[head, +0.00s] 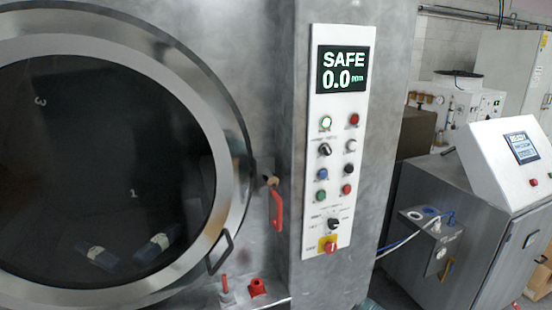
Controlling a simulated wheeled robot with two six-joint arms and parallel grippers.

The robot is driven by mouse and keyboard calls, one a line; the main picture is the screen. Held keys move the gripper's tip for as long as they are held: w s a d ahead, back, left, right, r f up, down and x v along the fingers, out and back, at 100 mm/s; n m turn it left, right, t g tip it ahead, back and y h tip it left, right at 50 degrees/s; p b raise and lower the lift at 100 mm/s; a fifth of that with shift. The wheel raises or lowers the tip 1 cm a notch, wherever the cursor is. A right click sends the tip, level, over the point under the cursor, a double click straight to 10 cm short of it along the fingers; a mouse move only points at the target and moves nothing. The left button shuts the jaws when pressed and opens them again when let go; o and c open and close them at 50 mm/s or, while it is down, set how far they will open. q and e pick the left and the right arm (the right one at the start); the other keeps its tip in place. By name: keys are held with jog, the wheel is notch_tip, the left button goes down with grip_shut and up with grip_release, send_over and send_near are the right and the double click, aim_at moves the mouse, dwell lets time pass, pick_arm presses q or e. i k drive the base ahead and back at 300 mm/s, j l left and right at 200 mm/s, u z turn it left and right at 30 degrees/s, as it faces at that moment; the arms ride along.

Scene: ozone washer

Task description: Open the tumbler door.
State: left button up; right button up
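The tumbler door (205,120) is a large round steel ring with a dark glass window (110,160), at the left of the head view. It looks shut against the grey machine front. A dark-framed handle (220,252) sits at the ring's lower right edge. A red lever (277,208) hangs on the machine front just right of the door, pointing down. Through the glass I see dim blue and white items (152,248) at the bottom. Neither of my grippers shows in this view.
A white control panel (335,140) with a display reading SAFE 0.0 ppm, buttons and knobs is right of the door. Red fittings (257,287) stand on a ledge below the lever. A steel cabinet with a screen (522,146) stands at the right.

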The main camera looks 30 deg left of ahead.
aim_at(29, 29)
jog(key=u, duration=2.45)
jog(key=i+l+z, duration=0.15)
jog(key=l+z, duration=0.25)
jog(key=i+l+z, duration=0.2)
jog(key=z, duration=0.2)
